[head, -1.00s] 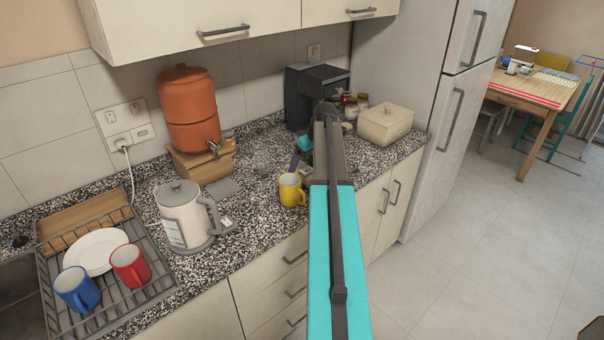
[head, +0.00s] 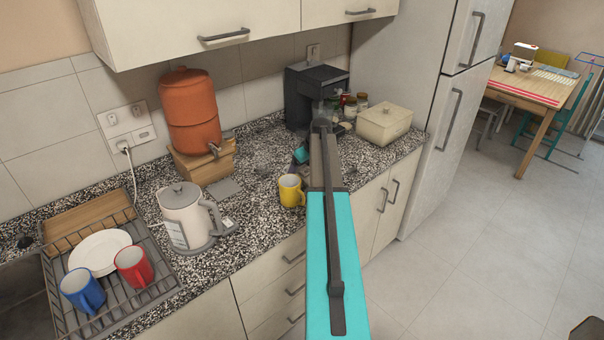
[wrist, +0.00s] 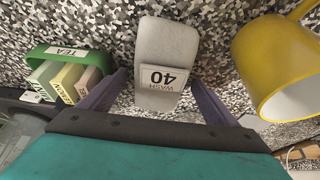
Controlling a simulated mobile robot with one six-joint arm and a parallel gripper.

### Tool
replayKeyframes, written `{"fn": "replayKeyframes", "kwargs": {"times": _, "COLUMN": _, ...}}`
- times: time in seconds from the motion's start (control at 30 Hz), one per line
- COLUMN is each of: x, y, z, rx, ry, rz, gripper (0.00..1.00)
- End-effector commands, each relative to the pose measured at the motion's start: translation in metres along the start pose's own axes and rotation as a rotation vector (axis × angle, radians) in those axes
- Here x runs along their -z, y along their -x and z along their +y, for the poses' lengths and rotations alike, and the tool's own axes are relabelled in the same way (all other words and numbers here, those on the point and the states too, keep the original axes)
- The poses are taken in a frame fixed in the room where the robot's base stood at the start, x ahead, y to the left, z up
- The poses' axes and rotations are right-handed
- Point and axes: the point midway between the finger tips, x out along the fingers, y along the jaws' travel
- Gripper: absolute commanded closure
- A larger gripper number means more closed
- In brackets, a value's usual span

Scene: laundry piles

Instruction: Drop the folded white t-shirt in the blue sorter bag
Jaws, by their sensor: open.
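In the wrist view, a pale grey-white oblong thing (wrist: 165,45) with a rounded end and a tag reading "WASH 40" lies on the speckled counter. It may be the folded white t-shirt, but I cannot make out cloth folds. My gripper (wrist: 158,82) is open, with one purple finger on each side of its near end; I cannot tell whether they touch it. In the head view my gripper (head: 298,164) is low over the counter, partly hidden by my arm, and the pale thing cannot be made out. No blue sorter bag is in view.
A yellow mug (wrist: 268,60) stands close on the right in the wrist view, and a green TEA box (wrist: 45,56) on the left. In the head view, a kettle (head: 186,215), dish rack (head: 160,285), orange water dispenser (head: 190,110) and cream box (head: 384,124) stand around.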

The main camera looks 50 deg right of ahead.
Motion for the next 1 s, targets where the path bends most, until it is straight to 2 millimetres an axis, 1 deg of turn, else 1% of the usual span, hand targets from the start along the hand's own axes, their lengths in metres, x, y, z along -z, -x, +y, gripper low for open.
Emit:
{"fn": "replayKeyframes", "kwargs": {"times": 0.33, "x": 0.0004, "y": 0.0002, "z": -0.0005, "rx": 0.0, "ry": 0.0, "rz": 0.0, "gripper": 0.17}}
{"fn": "replayKeyframes", "kwargs": {"times": 0.57, "x": 0.0006, "y": 0.0003, "z": -0.0006, "rx": 0.0, "ry": 0.001, "rz": 0.0, "gripper": 0.56}}
{"fn": "replayKeyframes", "kwargs": {"times": 0.6, "x": 0.0006, "y": 0.0003, "z": -0.0006, "rx": 0.0, "ry": 0.001, "rz": 0.0, "gripper": 0.63}}
{"fn": "replayKeyframes", "kwargs": {"times": 0.67, "x": 0.0009, "y": 0.0005, "z": -0.0006, "rx": 0.0, "ry": 0.001, "rz": 0.001, "gripper": 0.69}}
{"fn": "replayKeyframes", "kwargs": {"times": 1.0, "x": 0.0023, "y": 0.003, "z": -0.0006, "rx": 0.0, "ry": 0.001, "rz": 0.001, "gripper": 0.69}}
